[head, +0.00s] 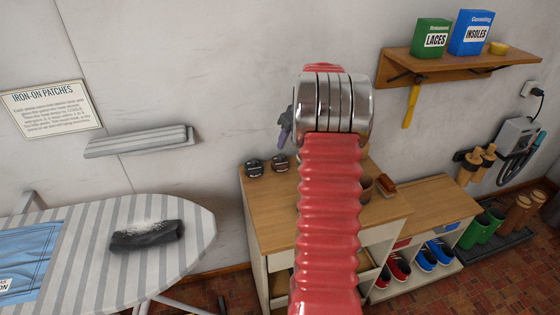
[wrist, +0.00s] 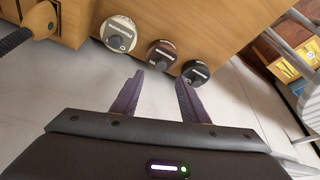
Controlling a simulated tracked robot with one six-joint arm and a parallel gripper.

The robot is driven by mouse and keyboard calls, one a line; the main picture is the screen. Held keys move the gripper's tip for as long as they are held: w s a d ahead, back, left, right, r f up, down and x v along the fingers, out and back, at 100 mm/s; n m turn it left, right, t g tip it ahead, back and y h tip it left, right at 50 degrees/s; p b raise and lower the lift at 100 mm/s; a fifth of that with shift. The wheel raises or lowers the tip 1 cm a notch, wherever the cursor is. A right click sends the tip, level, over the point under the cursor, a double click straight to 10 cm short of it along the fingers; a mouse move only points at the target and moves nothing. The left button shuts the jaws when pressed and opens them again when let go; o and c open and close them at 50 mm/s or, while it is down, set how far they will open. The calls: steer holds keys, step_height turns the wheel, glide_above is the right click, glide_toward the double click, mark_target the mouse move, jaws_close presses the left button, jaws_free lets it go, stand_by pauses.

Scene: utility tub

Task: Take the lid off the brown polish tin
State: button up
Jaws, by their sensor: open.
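The brown polish tin (wrist: 162,53) is the middle of three round tins in the wrist view, near the edge of the wooden cabinet top. A cream tin (wrist: 118,33) is on its left and a black tin (wrist: 195,72) on its right. All look closed, each with a label. My gripper (wrist: 160,78) is open and empty, its two purple fingers spread apart below the brown tin in the picture and clear of it. In the head view, two small dark tins show on the cabinet top, left of my arm; my gripper (head: 285,130) is partly hidden behind the arm.
The wooden cabinet top (head: 270,205) also bears a brush (head: 385,186) on the right, behind my arm. A striped ironing board (head: 190,215) stands to the left. A wall shelf (head: 460,65) with boxes is at upper right. The air above the tins looks free.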

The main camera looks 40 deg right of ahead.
mark_target(281, 156)
steer(key=shift+x, duration=2.2)
steer(key=shift+x, duration=2.6)
steer(key=shift+a, duration=0.15)
steer(key=shift+c, duration=0.6)
jaws_close()
